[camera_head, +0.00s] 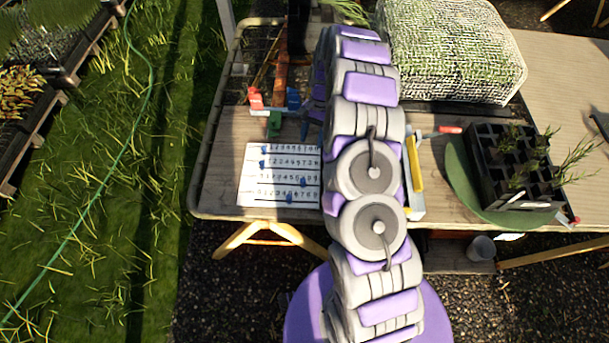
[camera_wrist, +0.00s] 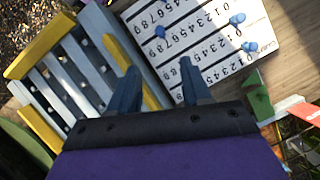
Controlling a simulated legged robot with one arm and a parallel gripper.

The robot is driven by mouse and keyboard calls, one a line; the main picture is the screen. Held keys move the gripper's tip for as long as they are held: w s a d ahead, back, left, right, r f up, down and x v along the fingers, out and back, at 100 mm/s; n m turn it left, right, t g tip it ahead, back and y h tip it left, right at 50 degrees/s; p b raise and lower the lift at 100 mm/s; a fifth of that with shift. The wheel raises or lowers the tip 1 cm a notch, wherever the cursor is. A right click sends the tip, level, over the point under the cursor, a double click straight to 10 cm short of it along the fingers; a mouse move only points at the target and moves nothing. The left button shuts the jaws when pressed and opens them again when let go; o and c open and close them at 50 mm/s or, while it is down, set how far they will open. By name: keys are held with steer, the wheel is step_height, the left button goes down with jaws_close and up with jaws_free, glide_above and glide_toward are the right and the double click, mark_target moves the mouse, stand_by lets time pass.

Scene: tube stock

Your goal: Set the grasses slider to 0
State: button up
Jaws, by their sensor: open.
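A white slider board (camera_head: 244,190) with several rows of printed digits lies on the table, left of my arm. Blue slider knobs sit on it: the top-row knob (camera_head: 263,150) and second-row knob (camera_head: 262,163) near the left end, the third-row knob (camera_head: 303,183) and bottom-row knob (camera_head: 289,198) further right. I cannot read which row is grasses. In the wrist view the board (camera_wrist: 205,20) is ahead of my gripper (camera_wrist: 158,78), with knobs at its middle (camera_wrist: 160,32) and right (camera_wrist: 249,47). My gripper is open, its two fingers apart with nothing visible between them, near the board's edge.
A slatted yellow-edged crate (camera_wrist: 75,75) lies beside the board. A green piece (camera_wrist: 259,97) and red-handled tool (camera_wrist: 300,112) are on the other side. A black seedling tray (camera_head: 510,180) and mesh-covered block (camera_head: 450,60) are right of my arm.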

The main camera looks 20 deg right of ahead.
mark_target(303, 179)
steer(key=b+x, duration=0.1)
steer(key=x, duration=1.5)
steer(key=shift+a+f+b, duration=0.1)
steer(key=shift+a+b, duration=0.05)
steer(key=shift+b, duration=0.25)
steer(key=shift+c, duration=0.4)
jaws_close()
